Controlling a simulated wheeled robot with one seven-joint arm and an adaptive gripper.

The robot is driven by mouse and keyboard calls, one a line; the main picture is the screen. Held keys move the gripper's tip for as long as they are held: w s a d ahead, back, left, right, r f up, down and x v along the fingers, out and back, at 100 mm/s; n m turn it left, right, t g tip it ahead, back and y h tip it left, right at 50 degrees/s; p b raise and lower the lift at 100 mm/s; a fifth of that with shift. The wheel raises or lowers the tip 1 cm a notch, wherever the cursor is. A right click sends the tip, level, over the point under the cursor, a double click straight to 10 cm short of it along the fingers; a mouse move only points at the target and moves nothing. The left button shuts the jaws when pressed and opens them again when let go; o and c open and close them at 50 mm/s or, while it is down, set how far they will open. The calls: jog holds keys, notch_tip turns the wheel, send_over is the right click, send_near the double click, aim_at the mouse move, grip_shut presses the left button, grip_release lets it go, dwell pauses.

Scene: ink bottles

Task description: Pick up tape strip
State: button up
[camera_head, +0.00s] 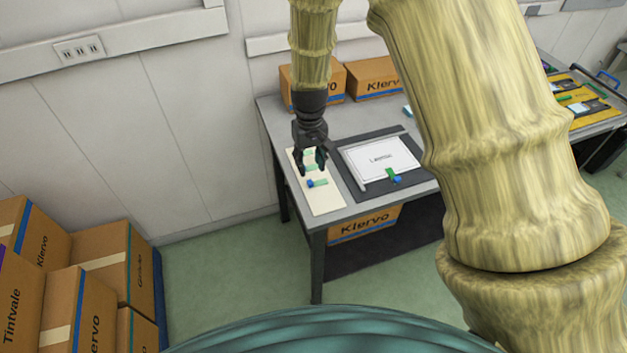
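My gripper (312,168) points down over a cream sheet (325,203) at the left end of the grey table. Its dark fingers are spread apart, with no strip visibly held. Green tape strips lie on the sheet. The nearest strip (320,182) has a blue end and lies just in front of the fingers. Another green strip (308,168) shows partly between the fingers, and part of one more (308,153) shows behind them. A green strip with a blue part (393,176) is at the front edge of a white labelled panel (372,158). Exact finger height is unclear.
The panel lies on a dark mat (352,184) right of the sheet. Cardboard boxes (372,78) stand at the table's back, and another box (365,224) is below. Stacked boxes (97,262) fill the left foreground. Another table (594,128) with yellow mats is at right.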

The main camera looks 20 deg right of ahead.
aim_at(310, 181)
jog(key=shift+w+a+f, duration=0.1)
jog(key=shift+w+f, duration=0.1)
jog(key=shift+f, duration=0.65)
jog(key=shift+s+f+p, duration=0.2)
jog(key=shift+f+p, duration=0.05)
jog(key=shift+p, duration=0.1)
jog(key=shift+s+f+p, duration=0.1)
jog(key=shift+f+p, duration=1.1)
jog(key=shift+f, duration=1.3)
jog(key=c, duration=0.7)
